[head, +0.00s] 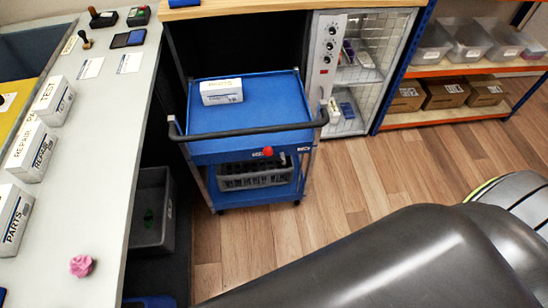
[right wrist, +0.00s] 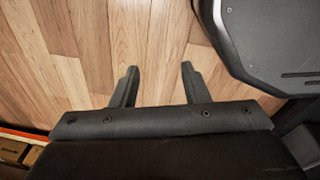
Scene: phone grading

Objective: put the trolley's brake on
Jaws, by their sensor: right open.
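The blue trolley (head: 250,113) stands on the wooden floor beside the grey bench, its dark push handle (head: 250,133) towards me. A red knob (head: 268,151) shows on its front edge, with small labels on that edge beside it. I cannot tell from the picture which way the brake is set. My right gripper (right wrist: 158,82) shows in the right wrist view, open and empty over bare floor, with nothing between its fingers. In the head view neither gripper shows. My left gripper is not in view.
A white box (head: 221,91) lies on the trolley's top and a grey crate (head: 254,175) on its lower shelf. The bench (head: 105,145) at left carries labelled boxes. A glass-front cabinet (head: 345,85) and shelving (head: 450,70) stand behind. Floor (head: 355,170) right of the trolley is clear.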

